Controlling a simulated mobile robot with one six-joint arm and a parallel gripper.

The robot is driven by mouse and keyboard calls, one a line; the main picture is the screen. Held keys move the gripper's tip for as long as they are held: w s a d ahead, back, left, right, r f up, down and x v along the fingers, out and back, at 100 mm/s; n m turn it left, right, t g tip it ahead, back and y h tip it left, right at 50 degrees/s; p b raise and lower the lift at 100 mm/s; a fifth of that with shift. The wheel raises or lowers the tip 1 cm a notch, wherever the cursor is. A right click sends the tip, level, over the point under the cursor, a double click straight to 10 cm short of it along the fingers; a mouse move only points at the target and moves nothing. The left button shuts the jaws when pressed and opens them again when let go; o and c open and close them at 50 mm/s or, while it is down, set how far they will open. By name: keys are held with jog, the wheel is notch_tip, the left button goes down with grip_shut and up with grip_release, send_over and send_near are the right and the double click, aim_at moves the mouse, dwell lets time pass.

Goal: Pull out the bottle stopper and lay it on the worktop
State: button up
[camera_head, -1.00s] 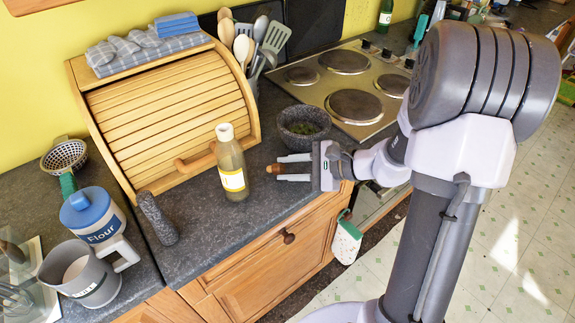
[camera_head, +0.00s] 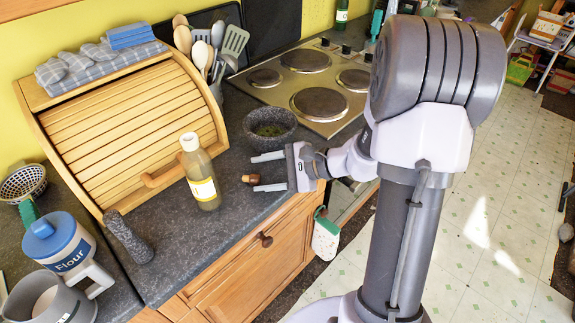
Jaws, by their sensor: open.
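The bottle (camera_head: 202,178) stands upright on the dark worktop (camera_head: 205,238), in front of the roll-top bread bin. It has a yellow-and-white label and a pale top, with no stopper seen in it. The small brown stopper (camera_head: 249,179) appears to lie on the worktop to the right of the bottle, apart from it. My gripper (camera_head: 254,174) is open, its fingers pointing left toward the bottle. The stopper is at the mouth of the jaws, between the fingertips and not gripped.
A stone mortar (camera_head: 269,123) stands just behind my gripper, with the hob (camera_head: 335,75) beyond. The bread bin (camera_head: 120,125) is behind the bottle. A pestle (camera_head: 128,237), flour tin (camera_head: 57,243) and grey jug (camera_head: 50,299) stand at left. The worktop's front edge is close below.

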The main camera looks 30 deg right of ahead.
jog(key=p+v, duration=0.5)
jog(key=v, duration=1.1)
jog(key=shift+r, duration=0.1)
jog(key=s+a+r+n+g+h, duration=0.1)
jog(key=s+a+r+n+h, duration=0.2)
jog(key=a, duration=0.7)
jog(key=s+a+r+n+g+h, duration=0.1)
jog(key=s+a+r+n+h, duration=0.3)
jog(key=s+a+r+n, duration=0.3)
jog(key=s+a+n, duration=0.1)
jog(key=a+n, duration=0.2)
jog(key=shift+r+n+g+h, duration=0.3)
jog(key=shift+r+g, duration=0.1)
